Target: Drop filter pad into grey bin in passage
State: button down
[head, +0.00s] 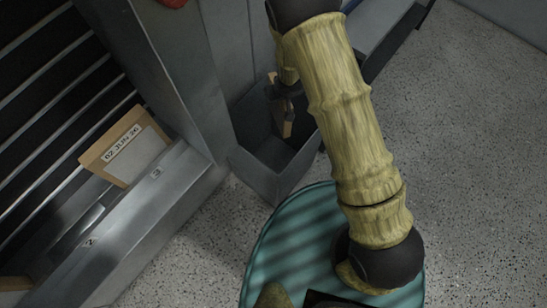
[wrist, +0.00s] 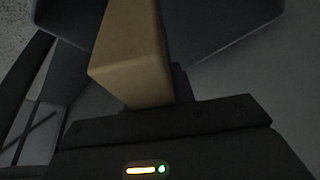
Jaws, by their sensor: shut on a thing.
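My gripper (head: 283,98) is shut on a tan, narrow-looking thing, which I take to be the filter pad (head: 288,128). The pad hangs below the gripper, seen nearly edge-on. In the wrist view the pad (wrist: 128,55) is a plain tan block between the jaws, with its far end cut off by the frame. The grey bin (head: 262,172) is an open box on the speckled floor. In the head view the pad lies within the bin's opening; I cannot tell whether it is below the rim.
A slatted rack (head: 50,95) stands at the left, with a tan-framed pad (head: 137,157) labelled "02 JUN 26" leaning at slot 3. A grey upright panel (head: 165,75) stands between rack and bin. Speckled floor (head: 480,170) is clear at the right.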

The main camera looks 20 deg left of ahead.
jog(key=shift+a, duration=0.15)
jog(key=shift+f, duration=0.1)
notch_tip(320, 180, down, 6)
jog(key=b, duration=0.4)
jog(key=shift+b, duration=0.35)
